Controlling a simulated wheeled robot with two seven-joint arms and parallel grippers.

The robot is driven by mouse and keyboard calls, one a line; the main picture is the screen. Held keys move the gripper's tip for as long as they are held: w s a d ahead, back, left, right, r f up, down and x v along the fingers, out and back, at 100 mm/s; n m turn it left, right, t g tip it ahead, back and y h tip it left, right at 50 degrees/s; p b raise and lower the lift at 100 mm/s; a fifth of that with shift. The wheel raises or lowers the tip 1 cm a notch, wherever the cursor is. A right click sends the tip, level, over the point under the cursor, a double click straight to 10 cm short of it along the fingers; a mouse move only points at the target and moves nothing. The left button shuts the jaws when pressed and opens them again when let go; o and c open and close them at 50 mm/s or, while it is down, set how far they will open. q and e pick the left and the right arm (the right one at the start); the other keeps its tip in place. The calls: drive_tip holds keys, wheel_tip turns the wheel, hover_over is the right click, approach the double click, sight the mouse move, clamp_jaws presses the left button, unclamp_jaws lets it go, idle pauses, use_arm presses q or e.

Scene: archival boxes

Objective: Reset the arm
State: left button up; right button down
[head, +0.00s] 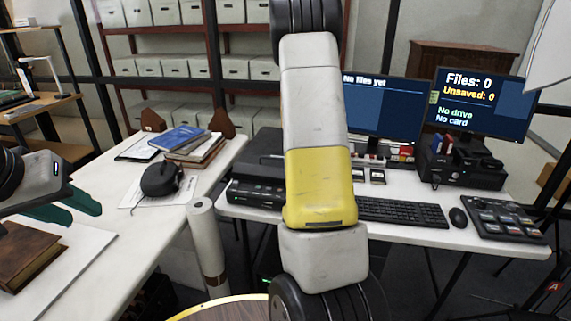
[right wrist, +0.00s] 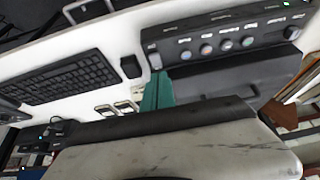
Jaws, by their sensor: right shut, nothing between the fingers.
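My right gripper (right wrist: 158,82) shows in the right wrist view as teal fingers pressed together, with nothing between them. It is beside a dark device with a row of round knobs or ports (right wrist: 222,45). In the head view a grey and yellow link of my own arm stands upright in the middle, and the right gripper is not visible there. My left gripper (head: 86,214) is at the left edge of the head view. Its two teal fingers are apart and empty, above the white table near a brown book (head: 25,255).
A desk with a keyboard (head: 403,212), mouse (head: 458,217), button panel (head: 505,217) and two monitors (head: 483,100) is behind my arm.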

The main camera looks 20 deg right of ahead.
drive_tip(key=s+a+r+n+t+y, duration=0.1)
drive_tip(key=s+a+r+n+y, duration=0.1)
drive_tip(key=s+a+r, duration=0.55)
drive_tip(key=s+a+r+n+t+y, duration=0.1)
drive_tip(key=s+a+r, duration=0.3)
drive_tip(key=a+r, duration=0.6)
drive_tip(key=s+a+r+n+y, duration=0.1)
drive_tip(key=s+a+r+n, duration=0.1)
drive_tip(key=s+a+r, duration=0.2)
drive_tip(key=s+a+r+n+y, duration=0.1)
drive_tip(key=s+a+r+n, duration=0.2)
drive_tip(key=s, duration=0.8)
drive_tip(key=shift+a+r, duration=0.85)
drive_tip(key=shift+a, duration=0.1)
drive_tip(key=shift+s+d, duration=0.15)
